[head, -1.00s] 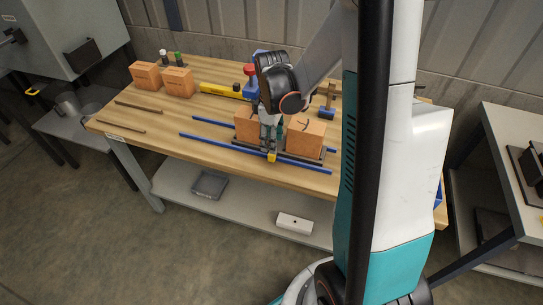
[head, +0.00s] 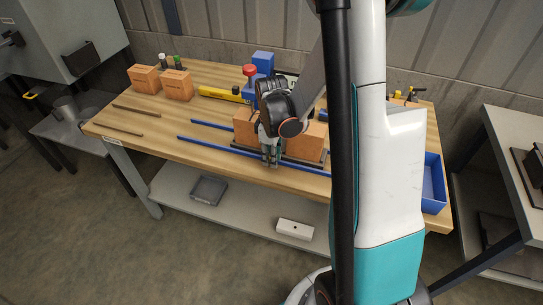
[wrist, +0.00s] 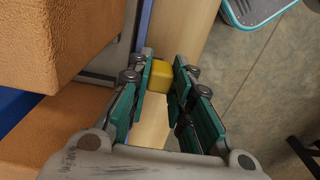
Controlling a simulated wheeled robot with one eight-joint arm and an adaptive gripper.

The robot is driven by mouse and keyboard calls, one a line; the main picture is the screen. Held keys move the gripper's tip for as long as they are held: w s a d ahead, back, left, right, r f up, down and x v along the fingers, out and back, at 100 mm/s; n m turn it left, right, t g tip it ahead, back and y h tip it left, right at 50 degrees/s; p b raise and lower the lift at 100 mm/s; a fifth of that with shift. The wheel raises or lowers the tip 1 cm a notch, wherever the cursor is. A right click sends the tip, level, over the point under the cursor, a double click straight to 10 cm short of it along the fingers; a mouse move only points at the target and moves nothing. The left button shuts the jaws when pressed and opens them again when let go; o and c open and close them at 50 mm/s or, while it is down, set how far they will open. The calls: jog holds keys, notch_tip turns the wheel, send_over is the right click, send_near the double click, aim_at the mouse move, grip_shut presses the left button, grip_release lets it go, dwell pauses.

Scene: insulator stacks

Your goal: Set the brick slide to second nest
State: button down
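The brick slide is a dark carriage (head: 303,161) with two orange bricks, the left (head: 246,125) and the right (head: 305,143), sitting over two blue rails on the wooden bench. My gripper (head: 271,163) points down at the front edge of the slide, between the bricks. In the wrist view, a yellow block handle (wrist: 160,75) lies between the tips of my gripper (wrist: 164,82). The fingers stand apart on either side of it, and contact is not clear. In the head view my gripper hides the handle. The nests under the slide cannot be made out.
Two orange bricks (head: 178,85) stand at the back left of the bench. A yellow bar (head: 218,93) and a blue fixture with a red knob (head: 250,71) are behind the rails. A blue bin (head: 434,183) is at the right end.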

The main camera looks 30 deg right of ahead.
jog(key=shift+w+a, duration=0.1)
jog(key=shift+w, duration=0.05)
jog(key=w+a, duration=0.3)
jog(key=w, duration=0.1)
jog(key=w+a, duration=0.4)
jog(key=w, duration=0.1)
jog(key=w+a, duration=0.4)
jog(key=w, duration=0.1)
jog(key=shift+w, duration=0.1)
jog(key=shift+a, duration=0.1)
jog(key=c, duration=1.4)
grip_release()
jog(key=shift+w+a, duration=0.1)
jog(key=shift+w, duration=0.05)
jog(key=shift+c, duration=0.2)
jog(key=shift+r, duration=0.1)
jog(key=shift+r, duration=0.3)
notch_tip(320, 180, up, 11)
jog(key=shift+r, duration=0.1)
